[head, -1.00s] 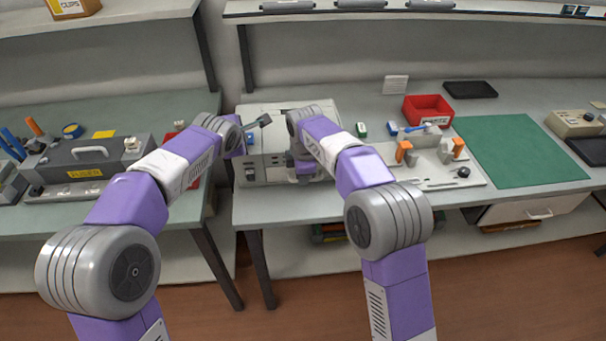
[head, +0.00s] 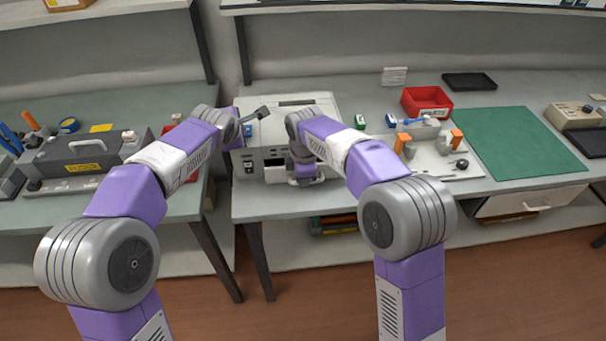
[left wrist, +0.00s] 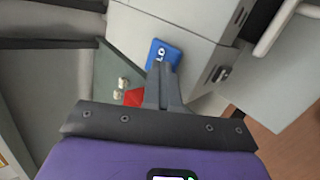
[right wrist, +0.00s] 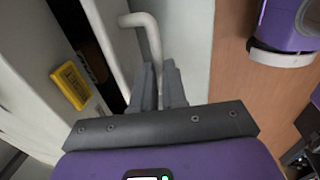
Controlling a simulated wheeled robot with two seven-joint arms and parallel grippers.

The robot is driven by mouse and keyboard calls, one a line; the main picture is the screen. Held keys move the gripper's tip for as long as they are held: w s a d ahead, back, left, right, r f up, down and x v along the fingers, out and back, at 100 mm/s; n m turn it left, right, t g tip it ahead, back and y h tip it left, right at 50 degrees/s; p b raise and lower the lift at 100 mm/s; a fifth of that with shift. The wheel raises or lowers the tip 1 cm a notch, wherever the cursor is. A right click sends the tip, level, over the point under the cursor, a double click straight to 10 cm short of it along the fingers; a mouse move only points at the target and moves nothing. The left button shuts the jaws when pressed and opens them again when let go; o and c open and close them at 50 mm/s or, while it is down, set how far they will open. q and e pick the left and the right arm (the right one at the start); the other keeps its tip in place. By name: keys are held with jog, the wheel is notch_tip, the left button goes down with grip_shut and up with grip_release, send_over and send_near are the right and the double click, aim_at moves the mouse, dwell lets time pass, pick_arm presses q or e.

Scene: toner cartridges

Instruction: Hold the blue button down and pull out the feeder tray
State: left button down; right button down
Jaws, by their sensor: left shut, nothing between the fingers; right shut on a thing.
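The light grey machine (head: 300,103) stands on the right bench. Its blue button (left wrist: 163,50) shows on the side face in the left wrist view. My left gripper (left wrist: 160,66) is shut and empty, its fingertips at the button's lower edge and seemingly touching it. The feeder tray's pale front (right wrist: 178,28) carries a white bar handle (right wrist: 140,22). My right gripper (right wrist: 160,66) is shut on this handle. A dark gap shows between the tray front and the machine body. In the head view my right gripper (head: 303,172) hides much of the tray.
A grey fuser unit (head: 85,160) sits on the left bench.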

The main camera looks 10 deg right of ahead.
pick_arm(q)
jog(key=shift+f, duration=0.3)
pick_arm(e)
jog(key=c, duration=1.4)
grip_release()
jog(key=shift+c, duration=0.2)
notch_tip(320, 180, up, 12)
jog(key=s, duration=0.2)
pick_arm(q)
jog(key=shift+r, duration=0.1)
pick_arm(e)
jog(key=shift+s, duration=0.1)
